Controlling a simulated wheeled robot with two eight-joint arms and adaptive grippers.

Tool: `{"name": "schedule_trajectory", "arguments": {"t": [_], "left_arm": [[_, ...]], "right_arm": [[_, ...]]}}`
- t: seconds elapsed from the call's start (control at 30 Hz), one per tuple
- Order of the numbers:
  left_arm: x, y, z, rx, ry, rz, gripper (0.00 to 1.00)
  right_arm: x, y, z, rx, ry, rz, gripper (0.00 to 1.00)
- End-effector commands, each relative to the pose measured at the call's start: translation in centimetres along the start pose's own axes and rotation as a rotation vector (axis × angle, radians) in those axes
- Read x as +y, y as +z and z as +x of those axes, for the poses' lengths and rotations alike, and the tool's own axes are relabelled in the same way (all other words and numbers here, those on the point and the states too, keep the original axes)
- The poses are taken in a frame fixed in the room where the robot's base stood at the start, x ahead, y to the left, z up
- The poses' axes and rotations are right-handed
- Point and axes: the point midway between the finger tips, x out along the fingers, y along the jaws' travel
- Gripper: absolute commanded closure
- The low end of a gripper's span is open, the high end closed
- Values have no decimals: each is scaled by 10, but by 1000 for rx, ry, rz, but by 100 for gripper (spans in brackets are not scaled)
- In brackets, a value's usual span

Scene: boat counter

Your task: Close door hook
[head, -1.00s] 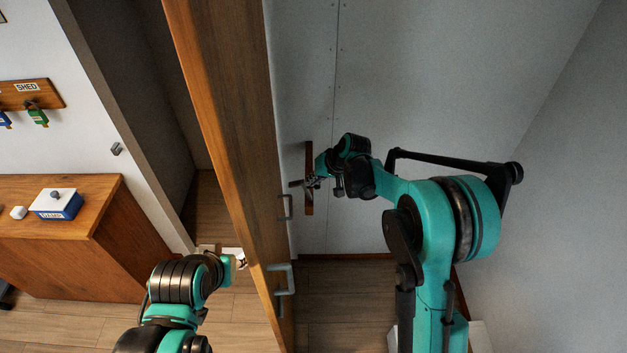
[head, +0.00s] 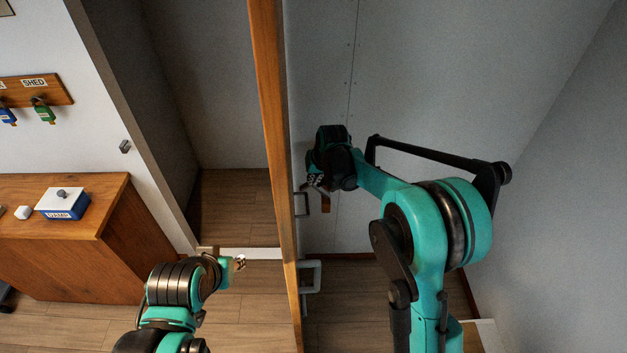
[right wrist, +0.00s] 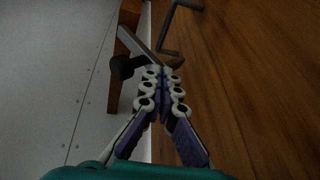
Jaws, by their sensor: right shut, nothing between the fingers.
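The wooden door (head: 272,110) stands open and shows almost edge-on in the head view. Its grey handles (head: 310,277) are on its right side. A wooden strip (right wrist: 126,45) on the pale wall carries a grey metal bar (right wrist: 140,43) and a dark round end (right wrist: 121,67), seen in the right wrist view; I cannot tell for sure that this is the hook. My right gripper (head: 314,183) is shut and empty, right of the door, its tips (right wrist: 163,74) close below the bar. My left gripper (head: 240,263) is left of the door, apart from it, its fingers too small to judge.
A wooden counter (head: 60,250) at the left bears a blue and white box (head: 63,204) and a small white object (head: 23,212). A key rack (head: 55,90) hangs above. A small grey fitting (head: 125,146) is on the white wall. The doorway left of the door is clear.

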Motion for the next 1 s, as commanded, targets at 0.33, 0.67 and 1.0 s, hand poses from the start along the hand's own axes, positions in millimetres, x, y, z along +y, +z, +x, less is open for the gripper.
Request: {"name": "schedule_trajectory", "arguments": {"t": [0.33, 0.67, 1.0], "left_arm": [[0, 14, 19, 0, 0, 0, 66], [0, 19, 27, 0, 0, 0, 66], [0, 20, 28, 0, 0, 0, 66]], "right_arm": [[-22, 4, 22, 0, 1, 0, 100], [-32, 6, 32, 0, 0, 1, 100], [-34, 7, 34, 0, -1, 1, 100]]}}
